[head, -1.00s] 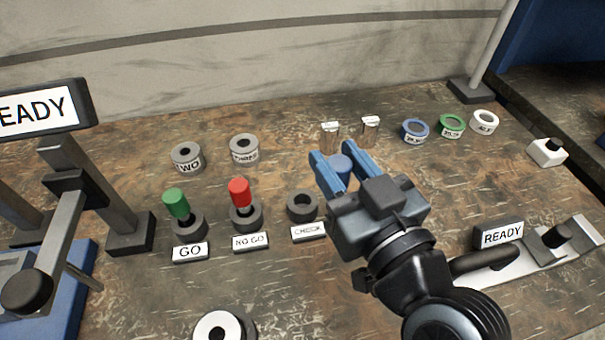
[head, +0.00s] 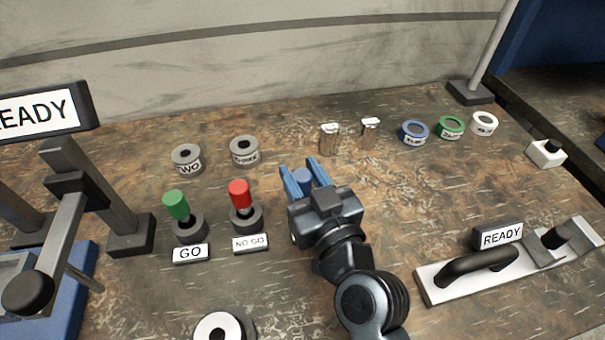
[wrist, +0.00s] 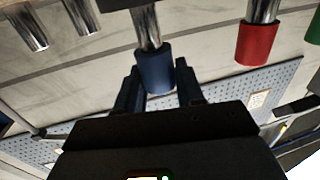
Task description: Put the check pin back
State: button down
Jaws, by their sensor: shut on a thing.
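The check pin has a blue handle (head: 302,178) and a bright metal shaft. My gripper (head: 304,176) is shut on the blue handle. In the wrist view the blue handle (wrist: 156,74) sits between my two fingers (wrist: 158,88), and the metal shaft (wrist: 147,28) runs to a dark piece at the top edge. The CHECK holder and its label are hidden behind my gripper and arm in the head view. I cannot tell whether the shaft is in the holder.
The red NO GO pin (head: 240,193) stands in its holder just left of my gripper, with the green GO pin (head: 176,205) further left. Grey rings (head: 244,152), metal cylinders (head: 330,139) and coloured rings (head: 414,133) lie behind. A READY fixture (head: 500,262) stands right.

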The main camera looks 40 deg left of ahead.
jog(key=shift+f+b, duration=0.35)
jog(key=shift+b, duration=0.2)
jog(key=shift+s+d+f+b, duration=0.1)
jog(key=shift+f+b, duration=0.3)
jog(key=shift+f, duration=0.05)
jog(key=c, duration=0.7)
grip_release()
jog(key=shift+f, duration=0.2)
jog(key=shift+r+p, duration=0.85)
jog(key=shift+p, duration=0.25)
jog(key=b+v, duration=0.3)
jog(key=v, duration=0.9)
jog(key=shift+r+b, duration=0.2)
jog(key=shift+b, duration=0.1)
